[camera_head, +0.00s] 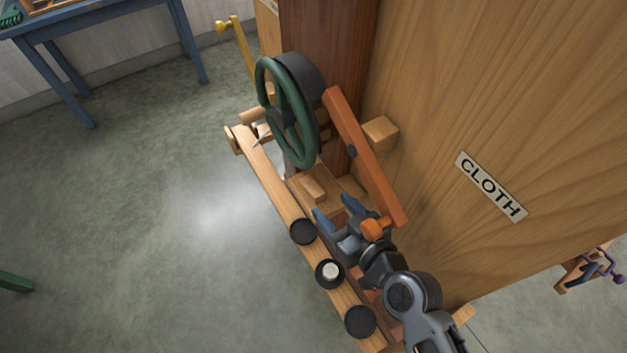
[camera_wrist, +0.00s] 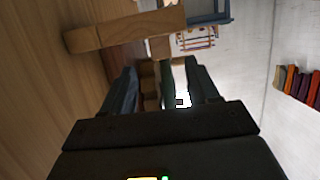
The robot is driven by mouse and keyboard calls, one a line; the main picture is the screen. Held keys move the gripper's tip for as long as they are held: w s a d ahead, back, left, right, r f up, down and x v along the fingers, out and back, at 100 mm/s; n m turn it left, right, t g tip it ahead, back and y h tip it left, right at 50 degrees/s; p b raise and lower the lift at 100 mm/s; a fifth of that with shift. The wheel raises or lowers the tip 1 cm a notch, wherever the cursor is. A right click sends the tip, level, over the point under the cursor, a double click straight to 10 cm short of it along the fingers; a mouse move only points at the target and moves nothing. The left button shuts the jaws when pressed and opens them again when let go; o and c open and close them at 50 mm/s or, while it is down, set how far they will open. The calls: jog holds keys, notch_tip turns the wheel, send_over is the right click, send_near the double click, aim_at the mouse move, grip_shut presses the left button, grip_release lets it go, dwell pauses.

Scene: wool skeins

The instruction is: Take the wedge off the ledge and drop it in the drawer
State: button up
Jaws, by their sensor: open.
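A small pale wooden block (camera_head: 313,188), which looks like the wedge, lies on a wooden ledge (camera_head: 328,205) beside the dark post. My gripper (camera_head: 337,208) is open with its blue fingers just in front of the block, nearer the bottom of the picture. In the wrist view my gripper (camera_wrist: 160,75) has its fingers apart, with brown wooden pieces (camera_wrist: 149,80) showing beyond and between them. I cannot tell whether a finger touches the block. I cannot make out an open drawer in either view.
A green handwheel (camera_head: 287,112) and an orange-brown slanted bar (camera_head: 362,155) stand close to my gripper. A wooden rail (camera_head: 270,178) with black round cups (camera_head: 303,231) runs along the left. A panel labelled CLOTH (camera_head: 490,187) is on the right.

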aim_at(321, 196)
jog(key=p+x, duration=0.1)
jog(key=x, duration=0.5)
jog(key=shift+w+a+f, duration=0.1)
jog(key=shift+w+a, duration=0.1)
jog(key=shift+a, duration=0.1)
jog(key=c, duration=1)
